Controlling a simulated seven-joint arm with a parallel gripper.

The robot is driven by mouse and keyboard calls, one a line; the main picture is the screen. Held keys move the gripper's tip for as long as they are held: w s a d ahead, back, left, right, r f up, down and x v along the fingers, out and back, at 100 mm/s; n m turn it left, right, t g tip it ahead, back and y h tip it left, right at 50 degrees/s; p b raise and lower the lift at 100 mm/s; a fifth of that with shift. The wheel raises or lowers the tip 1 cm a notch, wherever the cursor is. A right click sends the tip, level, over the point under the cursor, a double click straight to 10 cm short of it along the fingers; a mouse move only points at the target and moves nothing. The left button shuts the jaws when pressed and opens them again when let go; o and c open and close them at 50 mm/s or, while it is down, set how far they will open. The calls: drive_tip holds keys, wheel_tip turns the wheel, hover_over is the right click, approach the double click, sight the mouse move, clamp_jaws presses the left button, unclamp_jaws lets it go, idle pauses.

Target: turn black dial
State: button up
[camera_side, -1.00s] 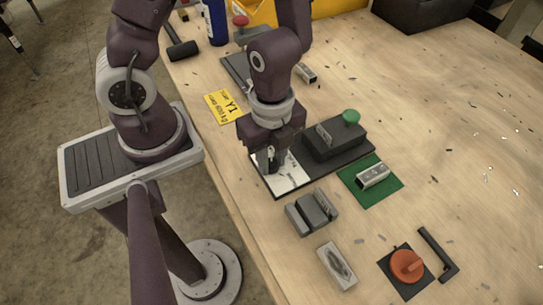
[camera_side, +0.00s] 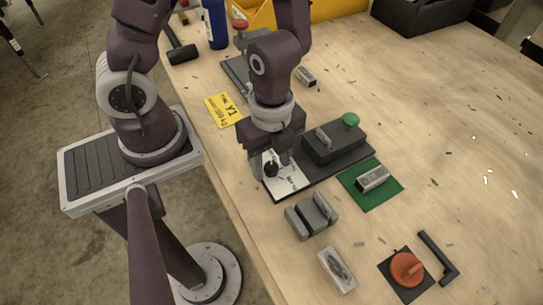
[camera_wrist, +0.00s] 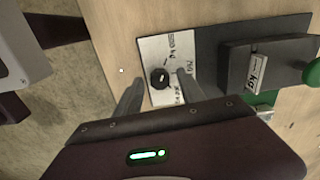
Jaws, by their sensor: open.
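The black dial (camera_side: 271,169) sits on a white printed plate (camera_side: 287,183) at the near left end of a dark base. It also shows in the wrist view as a round black knob (camera_wrist: 160,77) with a light mark on its face. My gripper (camera_side: 271,163) is open over the white plate, close to the dial, with nothing between its fingers. In the wrist view my fingers (camera_wrist: 158,95) are spread apart, one to each side of the dial and nearer the camera. I cannot tell whether either finger touches it.
On the same base a dark block (camera_side: 333,143) with a green knob (camera_side: 351,120) stands to the right. A green mat (camera_side: 381,190) bears a metal piece. A grey fixture (camera_side: 312,214) and an orange knob (camera_side: 406,267) lie nearer the front. The right side of the table is mostly clear.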

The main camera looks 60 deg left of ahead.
wheel_tip(320, 180, up, 7)
drive_tip(key=shift+f, duration=0.1)
idle(0.4)
drive_tip(key=w+a+r+n+t+y, duration=0.1)
drive_tip(key=a+r+n+y, duration=0.1)
drive_tip(key=a+r+n, duration=0.2)
wheel_tip(320, 180, up, 12)
drive_tip(key=n+t+h, duration=0.2)
drive_tip(key=n+t, duration=0.3)
drive_tip(key=n, duration=0.8)
hover_over(271, 165)
drive_tip(key=s+a, duration=0.4)
drive_tip(key=a, duration=0.3)
drive_tip(key=shift+a, duration=0.1)
drive_tip(key=shift+c, duration=0.5)
